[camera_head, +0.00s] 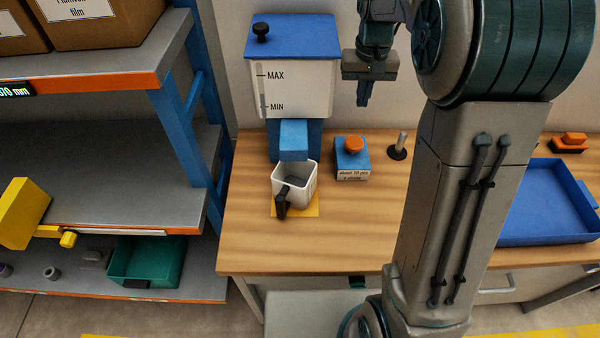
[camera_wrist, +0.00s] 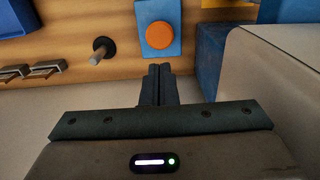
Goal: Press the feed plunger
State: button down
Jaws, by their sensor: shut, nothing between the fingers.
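The feed plunger is an orange round button (camera_head: 355,144) on a blue box (camera_head: 352,160) with a white label reading about 10 pcs a stroke. It stands on the wooden bench, right of the dispenser. In the wrist view the orange button (camera_wrist: 160,35) lies just beyond my fingertips. My gripper (camera_head: 363,102) points down, shut and empty, above and slightly right of the button, apart from it. The dispenser (camera_head: 297,88) has a blue lid and MAX and MIN marks. A white cup (camera_head: 301,187) with a dark handle stands under its blue spout (camera_head: 294,140).
A short grey post on a black base (camera_head: 397,152) stands right of the blue box. A blue tray (camera_head: 545,235) lies at the right, partly behind my arm. Shelves with a green bin (camera_head: 160,262) are at the left. The bench front (camera_head: 285,240) is clear.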

aim_at(355, 141)
notch_tip(355, 141, up, 2)
jog(key=shift+d+r, duration=0.1)
jog(key=shift+r, duration=0.05)
dwell(0.4)
notch_tip(355, 141, down, 14)
jog(key=shift+r+p, duration=0.1)
jog(key=shift+p, duration=0.85)
jog(key=shift+f, duration=0.25)
